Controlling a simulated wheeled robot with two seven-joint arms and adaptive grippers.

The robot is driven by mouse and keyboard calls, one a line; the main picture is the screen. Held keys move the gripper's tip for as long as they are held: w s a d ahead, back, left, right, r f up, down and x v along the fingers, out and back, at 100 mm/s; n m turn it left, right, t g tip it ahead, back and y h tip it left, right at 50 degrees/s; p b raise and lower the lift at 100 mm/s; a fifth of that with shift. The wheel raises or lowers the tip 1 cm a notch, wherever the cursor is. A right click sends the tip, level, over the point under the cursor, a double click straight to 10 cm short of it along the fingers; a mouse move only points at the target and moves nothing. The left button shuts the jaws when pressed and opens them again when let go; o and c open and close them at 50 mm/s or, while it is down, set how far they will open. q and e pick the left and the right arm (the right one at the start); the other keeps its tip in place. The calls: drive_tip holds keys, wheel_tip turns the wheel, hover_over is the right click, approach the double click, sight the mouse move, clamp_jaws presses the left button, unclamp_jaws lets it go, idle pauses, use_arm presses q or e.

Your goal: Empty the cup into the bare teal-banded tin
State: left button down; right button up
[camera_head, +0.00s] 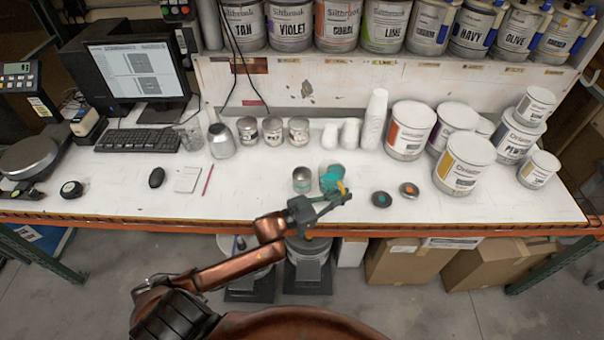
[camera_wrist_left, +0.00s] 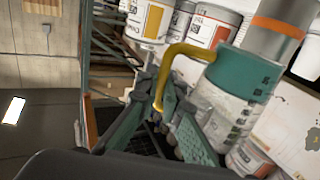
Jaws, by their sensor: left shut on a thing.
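My left gripper (camera_head: 333,197) is shut on the yellow handle (camera_wrist_left: 180,65) of the teal cup. The cup (camera_head: 330,176) is above or at the bench near its front edge; I cannot tell its exact height. It also shows in the left wrist view (camera_wrist_left: 243,72), where it looks tilted. A small silver tin (camera_head: 302,181) stands just left of the cup in the head view. A silver cylinder with an orange band (camera_wrist_left: 277,30) shows beyond the cup in the wrist view. I cannot make out a teal band on any tin. The cup's contents are hidden.
Two dark lids, one teal-dotted (camera_head: 381,199) and one orange-dotted (camera_head: 409,190), lie right of the cup. Several tins (camera_head: 272,131), stacked white cups (camera_head: 374,120) and large tubs (camera_head: 464,165) stand behind.

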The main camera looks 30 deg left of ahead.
sight(326, 180)
use_arm(q)
drive_tip(key=shift+a+r, duration=0.1)
idle(0.3)
drive_tip(key=shift+a+r+n+t+b, duration=0.1)
drive_tip(key=shift+a+n+t+b, duration=0.05)
drive_tip(key=shift+n+t+b, duration=0.2)
drive_tip(key=a+r+n+t+b, duration=0.1)
drive_tip(key=a+r+n+b, duration=0.1)
drive_tip(key=a+r+n+t+b, duration=0.1)
drive_tip(key=a+n+b, duration=0.1)
drive_tip(key=n+b, duration=0.1)
drive_tip(key=shift+w+r+t, duration=0.1)
drive_tip(key=shift+r+t, duration=0.15)
drive_tip(key=shift+r, duration=0.1)
drive_tip(key=shift+a+f+n+b, duration=0.1)
drive_tip(key=shift+a+n+b, duration=0.5)
drive_tip(key=shift+b, duration=0.3)
drive_tip(key=shift+a+n, duration=0.15)
drive_tip(key=shift+n, duration=0.2)
drive_tip(key=shift+a+r+t+b, duration=0.2)
drive_tip(key=shift+r+t+b, duration=0.1)
drive_tip(key=shift+t+b, duration=0.1)
drive_tip(key=shift+n, duration=0.3)
